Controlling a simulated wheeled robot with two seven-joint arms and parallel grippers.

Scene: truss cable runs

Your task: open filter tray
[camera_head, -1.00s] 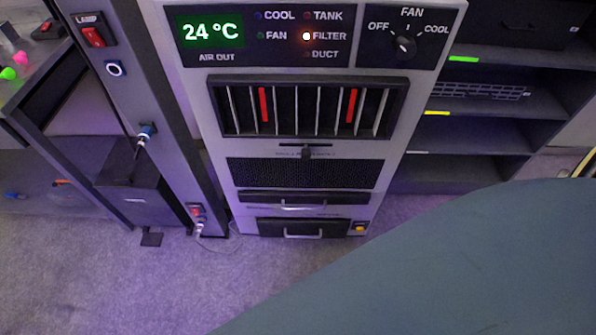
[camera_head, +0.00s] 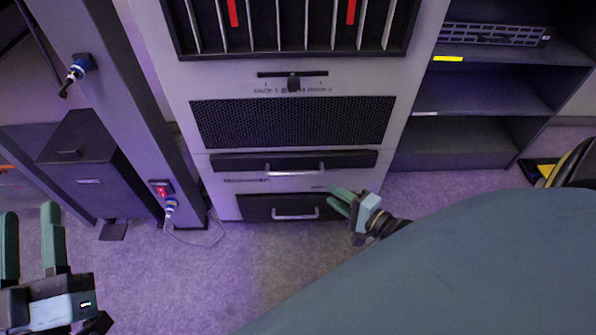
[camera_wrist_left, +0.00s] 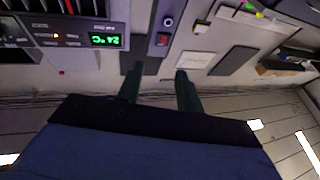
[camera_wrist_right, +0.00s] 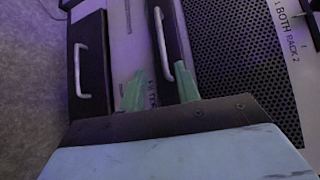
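The cabinet (camera_head: 165,60) has two dark drawer fronts low down. The upper, thinner drawer (camera_head: 230,162) has a silver handle (camera_head: 294,171); the lower drawer (camera_head: 258,208) has its own handle (camera_head: 296,216). Both look closed; I cannot read which label says filter. My right gripper (camera_head: 336,201) is open and empty, by the drawers' right end. In the right wrist view, the upper handle (camera_wrist_right: 160,45) appears just beyond and between my fingertips (camera_wrist_right: 155,88), and the lower handle (camera_wrist_right: 79,68) is left of them. My left gripper (camera_head: 29,225) is open and empty at lower left.
A perforated grille (camera_head: 290,123) and a slider (camera_head: 293,82) are above the drawers. A grey post (camera_head: 110,85) with a plugged cable (camera_head: 170,207) stands left, beside a dark box (camera_head: 78,150). Open shelves (camera_head: 455,145) stand right.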

